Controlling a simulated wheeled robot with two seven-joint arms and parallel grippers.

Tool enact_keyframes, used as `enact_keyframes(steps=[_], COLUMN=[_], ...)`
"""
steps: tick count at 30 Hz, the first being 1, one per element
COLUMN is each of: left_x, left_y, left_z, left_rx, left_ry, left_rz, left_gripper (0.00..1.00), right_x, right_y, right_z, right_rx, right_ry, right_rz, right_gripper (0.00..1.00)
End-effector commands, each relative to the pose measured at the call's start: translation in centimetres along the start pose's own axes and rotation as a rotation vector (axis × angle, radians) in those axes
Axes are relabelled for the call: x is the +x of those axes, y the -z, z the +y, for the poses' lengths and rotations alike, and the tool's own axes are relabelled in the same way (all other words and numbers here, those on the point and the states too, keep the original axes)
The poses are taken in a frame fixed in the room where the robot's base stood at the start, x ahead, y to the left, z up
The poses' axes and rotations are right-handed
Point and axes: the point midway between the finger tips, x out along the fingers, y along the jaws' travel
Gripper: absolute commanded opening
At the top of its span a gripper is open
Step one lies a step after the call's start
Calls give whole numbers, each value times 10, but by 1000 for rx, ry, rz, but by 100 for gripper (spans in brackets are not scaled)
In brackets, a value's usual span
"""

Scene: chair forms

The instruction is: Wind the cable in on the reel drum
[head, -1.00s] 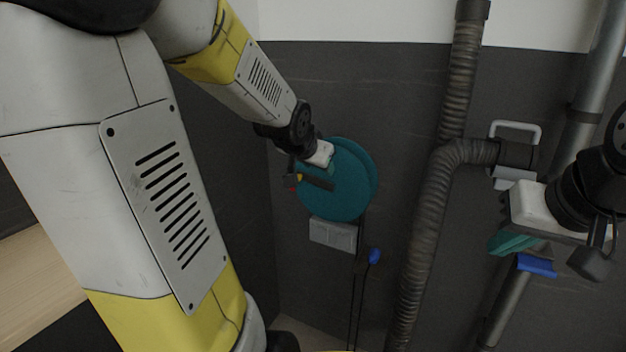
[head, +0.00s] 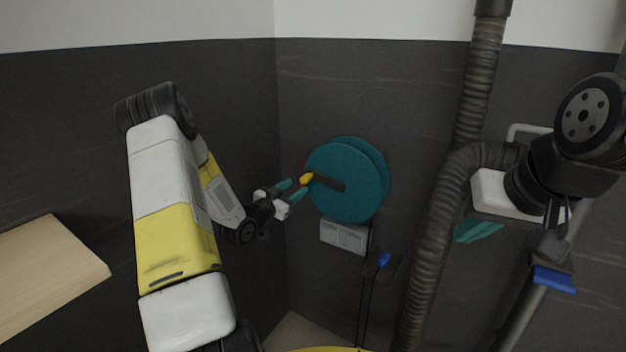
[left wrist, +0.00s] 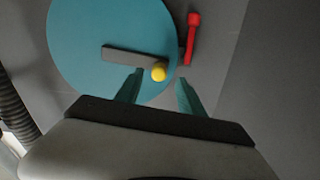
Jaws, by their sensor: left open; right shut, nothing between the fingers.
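The teal reel drum (head: 350,205) is on the dark wall. A dark crank arm (head: 329,184) on its face points left and ends in a yellow knob (head: 306,179). My left gripper (head: 296,187) is open just left of the knob. In the left wrist view the knob (left wrist: 158,72) appears between the open fingertips (left wrist: 160,78); I cannot tell whether they touch it. A red lever (left wrist: 190,38) is beside the drum; only a bit shows in the head view (head: 304,163). The cable (head: 363,310) hangs below the drum. My right gripper (head: 478,232) is shut and empty.
A grey box (head: 343,236) is under the drum. A blue piece (head: 384,259) is by the cable. A ribbed hose (head: 433,250) runs down the wall between the drum and my right gripper. A wooden top (head: 50,275) is at the left.

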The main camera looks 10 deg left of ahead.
Motion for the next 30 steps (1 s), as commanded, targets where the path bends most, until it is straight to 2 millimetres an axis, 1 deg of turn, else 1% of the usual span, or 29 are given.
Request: enact_keyframes(steps=[9, 13, 18, 25, 26, 30], left_x=[48, 64, 74, 75, 75, 74], left_y=[1, 1, 0, 0, 0, 0], left_z=[1, 0, 0, 0, 0, 0], left_rx=[1, 1, 0, 0, 0, 0], left_ry=[-2, 0, -1, 0, 0, 0], left_rz=[2, 1, -1, -1, -1, -1], left_gripper=[46, 46, 46, 46, 42, 15], right_x=[0, 0, 0, 0, 0, 0], right_y=[0, 0, 0, 0, 0, 0], right_z=[0, 0, 0, 0, 0, 0], right_rx=[0, 0, 0, 0, 0, 0], right_ry=[0, 0, 0, 0, 0, 0], right_rz=[0, 0, 0, 0, 0, 0], right_gripper=[0, 0, 0, 0, 0, 0])
